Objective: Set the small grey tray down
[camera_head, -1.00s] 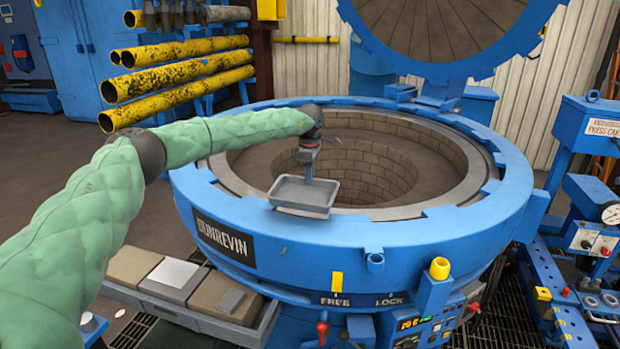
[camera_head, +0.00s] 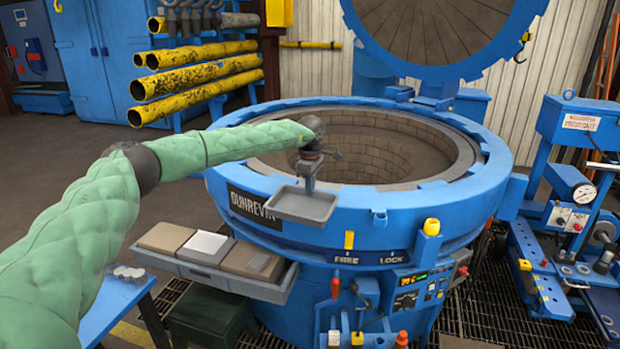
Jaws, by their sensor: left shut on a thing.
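The small grey tray (camera_head: 301,206) is a shallow, empty rectangular pan in the middle of the head view. My left gripper (camera_head: 307,184) is shut on its far edge and holds it roughly level. The tray appears in front of the furnace's near blue rim, over the right end of the nameplate. I cannot tell how far it is above or in front of the rim. My right gripper does not show.
The round blue pit furnace (camera_head: 445,210) stands open, its brick-lined pit showing and its lid (camera_head: 425,35) raised behind. A grey shelf (camera_head: 215,275) with several blocks is at its front left. A blue table (camera_head: 115,300) is at lower left. A press cart (camera_head: 575,125) stands right.

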